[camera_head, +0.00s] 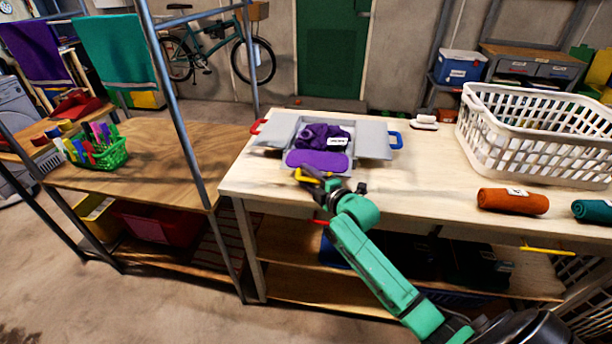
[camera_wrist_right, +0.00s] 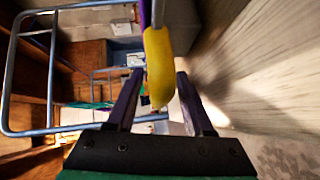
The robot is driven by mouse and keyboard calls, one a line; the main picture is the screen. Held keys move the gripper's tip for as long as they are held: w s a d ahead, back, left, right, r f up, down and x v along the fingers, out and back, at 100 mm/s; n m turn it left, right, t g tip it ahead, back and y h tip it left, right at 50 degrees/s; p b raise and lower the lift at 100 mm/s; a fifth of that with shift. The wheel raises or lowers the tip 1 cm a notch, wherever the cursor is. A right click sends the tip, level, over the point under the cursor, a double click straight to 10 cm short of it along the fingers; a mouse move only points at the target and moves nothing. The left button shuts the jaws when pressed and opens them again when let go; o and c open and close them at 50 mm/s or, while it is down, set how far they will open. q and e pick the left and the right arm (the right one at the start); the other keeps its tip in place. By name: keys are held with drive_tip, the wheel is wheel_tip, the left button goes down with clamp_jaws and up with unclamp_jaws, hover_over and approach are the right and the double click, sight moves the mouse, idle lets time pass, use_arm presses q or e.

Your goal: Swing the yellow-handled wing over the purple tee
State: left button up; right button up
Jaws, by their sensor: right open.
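The folding board (camera_head: 374,143) lies on the pale table, with a red handle on its left and a blue handle on its right. The purple tee (camera_head: 322,135) is bunched at its middle, with a white label. A flat purple piece (camera_head: 318,162) lies at the near edge, covering most of the near wing. The yellow handle (camera_head: 309,176) sticks out at the front; it is large in the right wrist view (camera_wrist_right: 158,65). My right gripper (camera_head: 322,187) is open at the yellow handle, which appears between its fingers (camera_wrist_right: 160,80); contact is unclear. My left gripper is out of view.
A white laundry basket (camera_head: 490,155), an orange roll (camera_head: 513,201) and a teal roll (camera_head: 593,210) sit on the table (camera_head: 430,170) at right. A metal rack post (camera_head: 180,105) stands left of the table. The tabletop between board and basket is mostly clear.

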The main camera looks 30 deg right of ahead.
drive_tip(key=shift+w, duration=0.35)
drive_tip(key=shift+f, duration=0.1)
clamp_jaws()
drive_tip(key=shift+s+a, duration=0.1)
